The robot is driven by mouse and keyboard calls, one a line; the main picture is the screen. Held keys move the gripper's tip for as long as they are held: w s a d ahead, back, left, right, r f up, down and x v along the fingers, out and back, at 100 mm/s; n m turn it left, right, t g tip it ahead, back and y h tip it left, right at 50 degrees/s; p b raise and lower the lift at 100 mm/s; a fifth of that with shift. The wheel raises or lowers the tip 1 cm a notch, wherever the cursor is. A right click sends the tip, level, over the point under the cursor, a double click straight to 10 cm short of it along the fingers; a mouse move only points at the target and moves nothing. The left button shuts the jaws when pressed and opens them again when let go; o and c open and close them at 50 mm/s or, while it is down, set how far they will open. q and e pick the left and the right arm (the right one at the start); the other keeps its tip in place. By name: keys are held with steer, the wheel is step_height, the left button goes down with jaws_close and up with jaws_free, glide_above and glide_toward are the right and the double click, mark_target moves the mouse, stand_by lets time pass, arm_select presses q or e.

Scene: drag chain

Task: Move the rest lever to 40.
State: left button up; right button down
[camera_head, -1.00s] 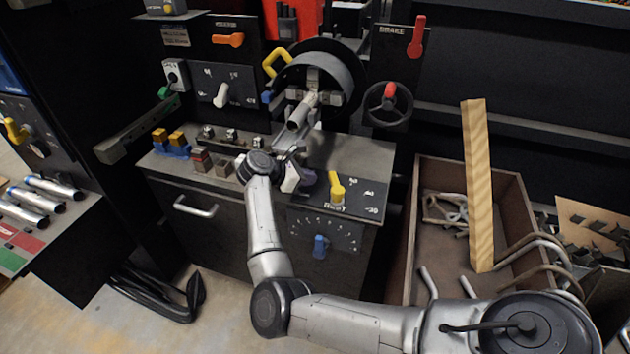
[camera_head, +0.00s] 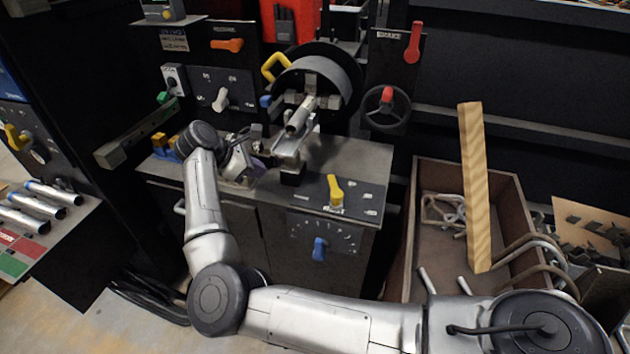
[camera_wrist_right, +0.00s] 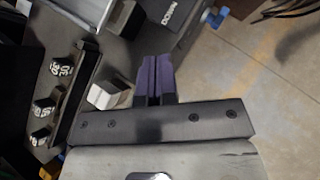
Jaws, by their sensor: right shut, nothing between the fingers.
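The rest lever (camera_head: 335,190) is yellow and stands on a dark plate (camera_head: 362,207) at the right end of the bench top, in the head view. Its handle points toward the back and slightly left. The plate's pale scale marks lie to the right of it, too blurred to read now. My right gripper (camera_head: 258,167) is over the middle-left of the bench, well left of the lever and apart from it. In the right wrist view its purple fingers (camera_wrist_right: 154,78) are shut and empty. The lever is not visible in that view. My left gripper is not in view.
A blue knob (camera_head: 319,249) with a dial is on the bench front below the lever. A chuck (camera_head: 313,85) and metal slide stand behind. A wooden crate (camera_head: 408,240) with a leaning plank (camera_head: 475,190) is at right. Numbered blocks (camera_wrist_right: 62,70) sit left in the wrist view.

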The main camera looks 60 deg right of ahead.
steer(key=s+m+t+y, duration=0.1)
steer(key=s+m+y, duration=0.1)
steer(key=s+m, duration=0.1)
steer(key=m+t+h, duration=0.1)
steer(key=m+t, duration=0.1)
steer(key=m, duration=1.1)
glide_toward(334, 191)
steer(key=w, duration=0.3)
steer(key=d+f+m+b, duration=0.2)
steer(key=d+f, duration=0.1)
steer(key=d+f+m+b, duration=0.2)
steer(key=d+f+m, duration=0.1)
steer(key=f, duration=0.1)
steer(key=shift+d+h, duration=0.25)
steer(key=shift+h, duration=0.15)
steer(key=shift+s, duration=0.1)
steer(key=shift+s+d+f+b, duration=0.15)
steer(key=shift+d+b, duration=0.05)
steer(key=shift+b, duration=0.25)
steer(key=shift+w, duration=0.25)
steer(key=shift+s+d, duration=0.15)
